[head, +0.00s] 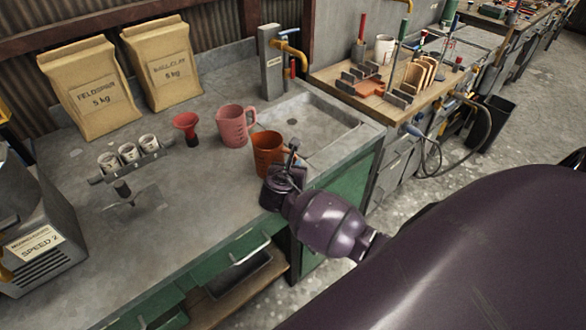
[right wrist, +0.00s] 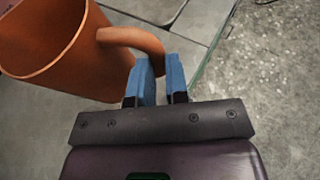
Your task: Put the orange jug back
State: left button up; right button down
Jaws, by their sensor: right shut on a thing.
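The orange jug (head: 267,153) is upright at the front left corner of the sink, close to the counter top; I cannot tell if it touches it. My right gripper (head: 287,166) is at the jug's right side. In the right wrist view the jug (right wrist: 60,50) fills the upper left, with its handle (right wrist: 135,42) reaching to the blue fingers. My right gripper (right wrist: 160,78) is shut on that handle, though the grip itself is partly hidden. A pink jug (head: 232,126) stands just left of the orange one. My left gripper is not in view.
A red funnel (head: 187,127), a rack of small cups (head: 130,155) and two paper sacks (head: 92,90) stand on the counter. A sink (head: 310,125) with a yellow tap (head: 290,48) lies behind right. A wooden tool board (head: 375,85) is further right. The front counter is mostly bare.

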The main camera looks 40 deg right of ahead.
jog(key=shift+f, duration=0.25)
jog(key=c, duration=1.1)
grip_release()
jog(key=shift+r, duration=0.1)
